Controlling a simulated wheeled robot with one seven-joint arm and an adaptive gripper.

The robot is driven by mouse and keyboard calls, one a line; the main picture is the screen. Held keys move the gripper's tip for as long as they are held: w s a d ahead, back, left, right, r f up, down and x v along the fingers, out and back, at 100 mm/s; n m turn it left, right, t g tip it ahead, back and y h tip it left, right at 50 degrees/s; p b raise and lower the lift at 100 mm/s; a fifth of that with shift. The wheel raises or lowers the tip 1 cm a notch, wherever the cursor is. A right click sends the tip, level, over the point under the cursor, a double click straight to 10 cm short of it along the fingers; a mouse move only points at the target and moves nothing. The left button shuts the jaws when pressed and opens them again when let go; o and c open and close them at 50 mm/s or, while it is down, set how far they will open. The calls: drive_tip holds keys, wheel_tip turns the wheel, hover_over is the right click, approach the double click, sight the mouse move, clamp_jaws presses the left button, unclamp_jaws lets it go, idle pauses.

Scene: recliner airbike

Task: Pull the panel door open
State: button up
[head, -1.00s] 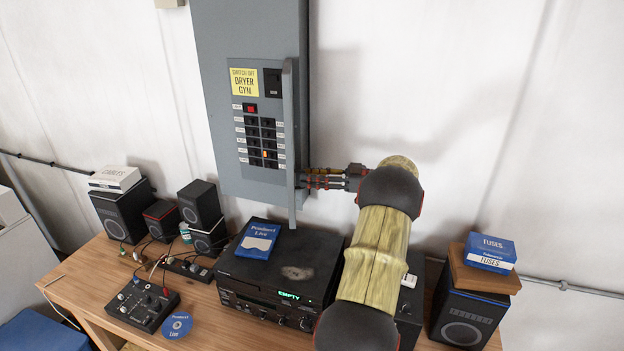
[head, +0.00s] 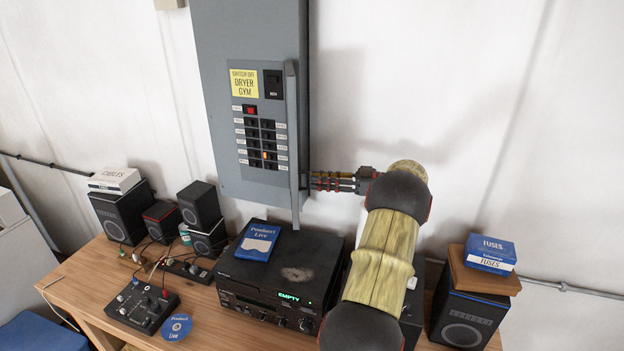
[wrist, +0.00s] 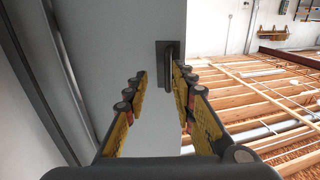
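The grey panel door (head: 293,140) stands swung out from the electrical panel (head: 245,30), seen nearly edge-on in the head view. The breaker rows inside the panel are exposed. In the wrist view the door's flat grey face (wrist: 145,40) fills the middle, with a dark upright handle (wrist: 168,62) on it. My gripper (head: 314,181) is at the right of the door, close to its lower part. In the wrist view my gripper (wrist: 160,82) is open, its fingers apart with the handle between and beyond their tips. Contact with the door cannot be told.
A wooden desk (head: 80,285) below holds a black receiver (head: 270,310), a blue booklet (head: 258,241), a mixer (head: 143,303) and several speakers. The wall right of the panel is clear.

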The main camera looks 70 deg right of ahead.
drive_tip(key=v, duration=0.9)
drive_tip(key=shift+r, duration=0.15)
drive_tip(key=shift+a, duration=0.1)
